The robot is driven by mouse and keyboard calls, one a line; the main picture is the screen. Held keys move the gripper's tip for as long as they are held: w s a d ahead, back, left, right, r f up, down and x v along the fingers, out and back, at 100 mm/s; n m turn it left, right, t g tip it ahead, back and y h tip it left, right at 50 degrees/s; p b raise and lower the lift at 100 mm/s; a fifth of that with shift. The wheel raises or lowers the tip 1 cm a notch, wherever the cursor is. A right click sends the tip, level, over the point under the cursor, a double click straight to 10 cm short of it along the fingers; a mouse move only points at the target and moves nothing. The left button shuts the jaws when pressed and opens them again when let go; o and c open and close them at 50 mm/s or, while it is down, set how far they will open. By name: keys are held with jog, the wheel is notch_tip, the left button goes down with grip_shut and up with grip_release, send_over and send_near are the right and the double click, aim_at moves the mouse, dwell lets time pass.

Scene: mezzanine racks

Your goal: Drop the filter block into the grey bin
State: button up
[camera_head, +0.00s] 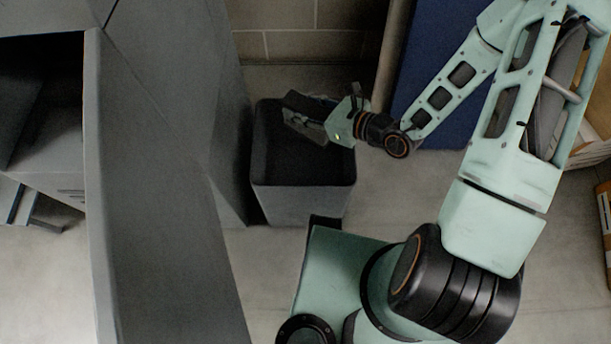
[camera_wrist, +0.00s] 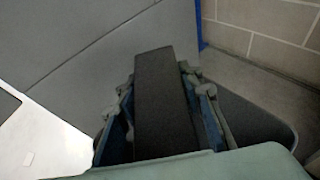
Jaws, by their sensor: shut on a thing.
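The filter block (camera_wrist: 165,95) is a dark, flat-faced block between the two fingers of my gripper (camera_wrist: 163,115) in the wrist view. My gripper (camera_head: 318,117) is shut on it. In the head view the dark block (camera_head: 300,117) is held tilted over the mouth of the grey bin (camera_head: 300,202). The bin is an open, dark-grey container standing on the floor. Its dark inside also shows to the right of the fingers in the wrist view (camera_wrist: 255,122). The bin's floor is too dark to make out.
A tall grey cabinet (camera_head: 185,110) stands close on the bin's left. A block wall (camera_head: 285,40) is behind it, with a pipe (camera_head: 393,55) and a blue panel (camera_head: 430,85) to the right. Orange boxes (camera_head: 603,215) show at the right edge. Floor right of the bin is clear.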

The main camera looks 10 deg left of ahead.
jog(key=shift+f+b, duration=2.2)
jog(key=shift+f, duration=0.65)
jog(key=shift+r, duration=0.1)
jog(key=o, duration=1.3)
jog(key=shift+d, duration=0.1)
jog(key=v, duration=1.2)
